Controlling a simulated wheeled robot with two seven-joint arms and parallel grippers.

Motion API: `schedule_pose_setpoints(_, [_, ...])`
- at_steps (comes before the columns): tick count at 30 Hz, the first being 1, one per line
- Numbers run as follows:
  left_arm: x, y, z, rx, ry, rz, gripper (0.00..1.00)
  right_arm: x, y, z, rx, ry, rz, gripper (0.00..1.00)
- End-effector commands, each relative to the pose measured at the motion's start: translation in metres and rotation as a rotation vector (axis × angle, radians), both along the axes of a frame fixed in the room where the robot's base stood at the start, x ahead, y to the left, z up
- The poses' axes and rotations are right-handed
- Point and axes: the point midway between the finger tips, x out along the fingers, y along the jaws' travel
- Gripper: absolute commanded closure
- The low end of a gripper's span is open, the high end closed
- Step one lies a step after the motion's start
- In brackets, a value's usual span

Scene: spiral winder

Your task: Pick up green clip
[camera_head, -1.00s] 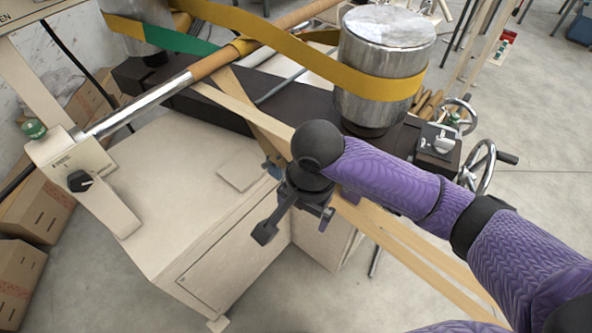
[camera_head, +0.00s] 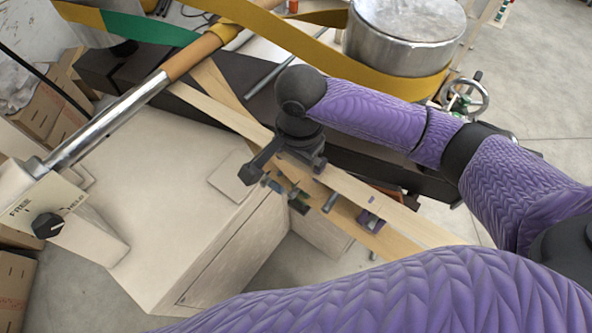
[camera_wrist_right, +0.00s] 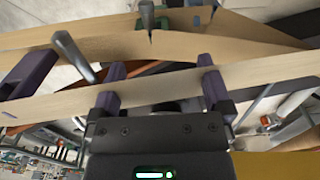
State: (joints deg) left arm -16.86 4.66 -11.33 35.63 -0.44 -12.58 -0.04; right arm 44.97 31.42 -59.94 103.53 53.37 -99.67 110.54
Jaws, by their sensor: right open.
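A small dark green piece (camera_head: 298,203), likely the green clip, shows by the pale wooden strips just below my right gripper in the head view; its outline is partly hidden. My right gripper (camera_head: 290,166) is open above the strips near the cabinet's edge. In the right wrist view, its two fingers (camera_wrist_right: 160,76) stand apart with a pale strip (camera_wrist_right: 270,78) running across in front of them. I see no clip clearly between the fingers. My left gripper is not in view.
A purple clip (camera_head: 370,222) and a grey rod (camera_head: 330,202) sit by the strips. A beige cabinet (camera_head: 190,190) is to the left. A steel drum (camera_head: 405,40) with a yellow belt (camera_head: 290,40) stands behind. Grey floor is open at the right.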

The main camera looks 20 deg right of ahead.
Motion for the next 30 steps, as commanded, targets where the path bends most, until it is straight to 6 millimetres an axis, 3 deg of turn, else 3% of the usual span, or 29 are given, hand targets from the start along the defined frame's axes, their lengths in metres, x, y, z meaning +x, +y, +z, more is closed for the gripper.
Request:
schedule_pose_setpoints(1, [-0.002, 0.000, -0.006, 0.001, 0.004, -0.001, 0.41, -0.001, -0.001, -0.014, -0.002, 0.005, -0.001, 0.00])
schedule_pose_setpoints(12, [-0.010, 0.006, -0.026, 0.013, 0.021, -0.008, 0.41, -0.001, -0.004, -0.077, -0.003, 0.002, 0.001, 0.00])
schedule_pose_setpoints(20, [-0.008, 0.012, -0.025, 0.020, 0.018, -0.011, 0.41, -0.001, -0.004, -0.079, -0.001, 0.000, 0.002, 0.00])
schedule_pose_setpoints(30, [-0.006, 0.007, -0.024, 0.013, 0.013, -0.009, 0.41, -0.001, -0.004, -0.079, -0.001, 0.000, 0.001, 0.72])
